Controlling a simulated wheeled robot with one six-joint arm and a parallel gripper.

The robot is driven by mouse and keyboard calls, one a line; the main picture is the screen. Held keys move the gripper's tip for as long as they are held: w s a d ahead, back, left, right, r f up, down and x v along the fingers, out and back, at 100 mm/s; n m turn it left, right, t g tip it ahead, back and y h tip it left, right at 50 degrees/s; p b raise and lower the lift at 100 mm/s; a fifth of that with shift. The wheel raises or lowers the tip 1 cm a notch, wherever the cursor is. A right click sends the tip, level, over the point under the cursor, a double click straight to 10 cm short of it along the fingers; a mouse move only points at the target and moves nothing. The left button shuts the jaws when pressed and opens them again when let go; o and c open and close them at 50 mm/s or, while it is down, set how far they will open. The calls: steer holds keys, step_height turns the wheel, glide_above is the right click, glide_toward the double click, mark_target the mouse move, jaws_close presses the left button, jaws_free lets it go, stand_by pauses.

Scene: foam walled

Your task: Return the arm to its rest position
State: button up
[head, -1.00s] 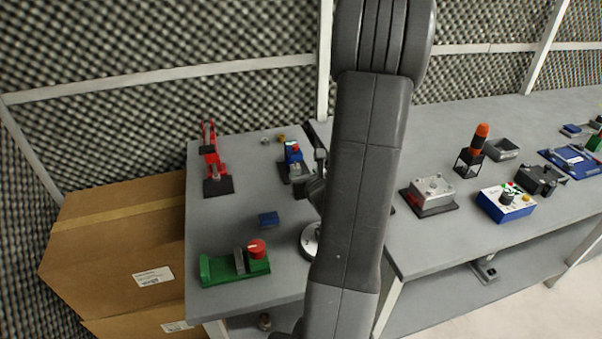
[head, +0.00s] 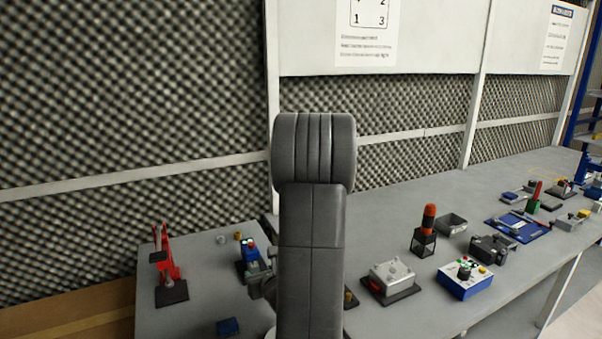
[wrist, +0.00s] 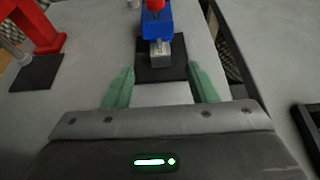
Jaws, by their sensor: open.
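My gripper (wrist: 161,90) shows in the wrist view with its two green fingers spread apart and nothing between them. Beyond the fingertips, a blue device with a red top (wrist: 157,25) stands on a black base plate on the grey table. In the head view my arm rises upright through the middle of the picture. It hides part of the table, and part of my gripper shows low at its left side, near the blue device (head: 249,253).
A red clamp-like tool (head: 166,266) stands at the left of the table (head: 200,300). To the right are a silver box (head: 391,276), an orange-topped beacon (head: 428,222) and a blue-and-white button box (head: 465,278). A foam wall stands behind.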

mark_target(254, 266)
steer(key=p+x, duration=0.1)
steer(key=x, duration=0.8)
steer(key=shift+w+a, duration=0.15)
steer(key=shift+w, duration=0.05)
steer(key=shift+s+d, duration=0.25)
steer(key=shift+s, duration=0.15)
